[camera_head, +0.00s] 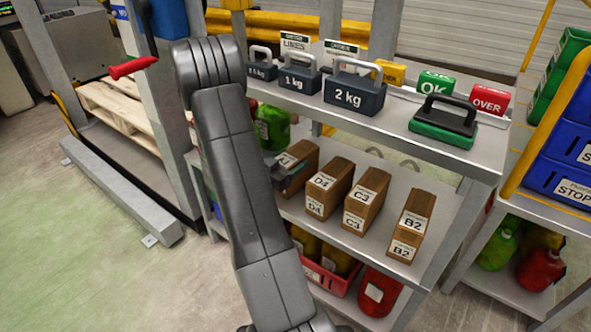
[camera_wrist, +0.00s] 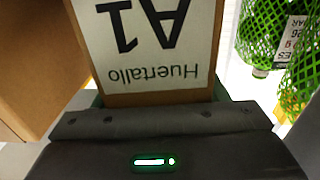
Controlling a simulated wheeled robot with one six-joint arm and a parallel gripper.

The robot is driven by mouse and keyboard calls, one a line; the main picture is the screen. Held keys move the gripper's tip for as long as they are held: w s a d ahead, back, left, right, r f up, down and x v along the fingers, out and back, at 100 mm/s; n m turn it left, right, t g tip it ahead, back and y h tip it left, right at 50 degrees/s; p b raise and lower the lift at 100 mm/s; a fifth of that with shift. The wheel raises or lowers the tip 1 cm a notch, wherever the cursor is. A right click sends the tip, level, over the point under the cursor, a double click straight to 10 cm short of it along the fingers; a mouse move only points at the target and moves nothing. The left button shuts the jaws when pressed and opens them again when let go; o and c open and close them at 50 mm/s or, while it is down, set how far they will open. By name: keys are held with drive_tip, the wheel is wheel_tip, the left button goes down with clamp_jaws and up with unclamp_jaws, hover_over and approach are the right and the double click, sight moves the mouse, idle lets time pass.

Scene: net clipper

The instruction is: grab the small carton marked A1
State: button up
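The small carton marked A1 (camera_head: 302,160) stands at the left end of the row on the middle shelf, partly covered by my gripper in the head view. In the wrist view the A1 carton (camera_wrist: 150,45) fills the upper middle, its white label upside down and reading "Huertallo A1". My gripper (camera_head: 290,177) is at the carton's front. In the wrist view my gripper (camera_wrist: 158,100) lies right against the carton's lower end, with narrow green edges on both sides. The fingertips are mostly hidden, so whether they press on the carton cannot be seen.
Cartons D4 (camera_head: 328,188), C3 (camera_head: 365,198) and B2 (camera_head: 411,226) stand to the right on the same shelf. Green netted bags (camera_head: 272,127) are behind at left. The upper shelf holds weights, including a 2 kg one (camera_head: 354,92). A red crate (camera_head: 328,279) is below.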

drive_tip(key=c, duration=1.1)
drive_tip(key=shift+r, duration=0.15)
